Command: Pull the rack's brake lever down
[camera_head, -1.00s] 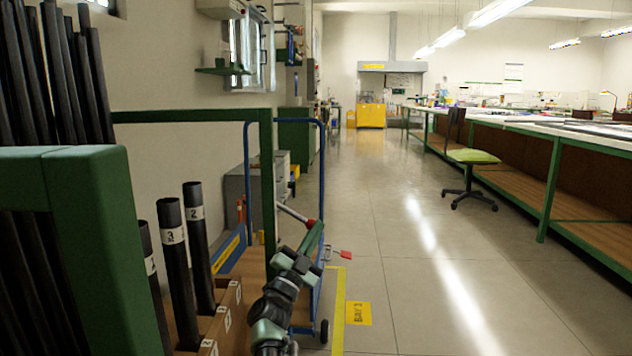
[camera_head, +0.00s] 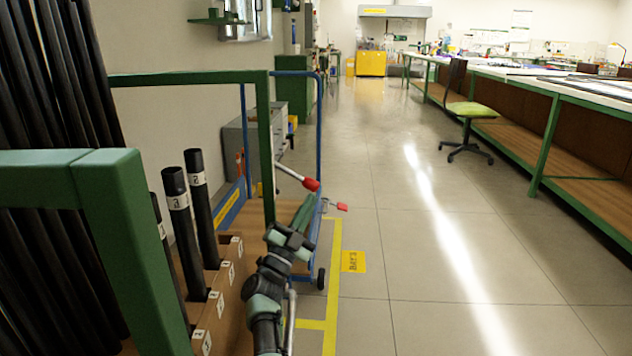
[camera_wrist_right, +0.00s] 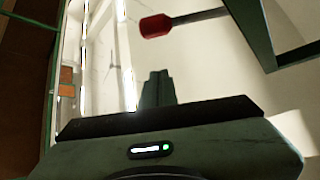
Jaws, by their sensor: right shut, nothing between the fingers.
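A lever with a grey rod and red grip (camera_head: 311,184) sticks out from the green rack (camera_head: 265,150), its grip end a little lower than its other end. The red grip (camera_wrist_right: 156,26) also shows at the top of the right wrist view, its dark rod running right. My right gripper (camera_head: 306,205) is shut and empty, just below the grip in the head view. Its dark green fingers (camera_wrist_right: 157,85) point toward the grip in the wrist view, with a visible gap; depth is hard to judge. My left gripper is not in view.
A smaller red-ended part (camera_head: 342,206) sits low to the right. Numbered black rods (camera_head: 178,215) stand in a wooden holder (camera_head: 228,262) at left. A blue-framed cart (camera_head: 319,150) stands behind the rack. The floor to the right (camera_head: 430,260) is clear up to the chair (camera_head: 468,112) and bench.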

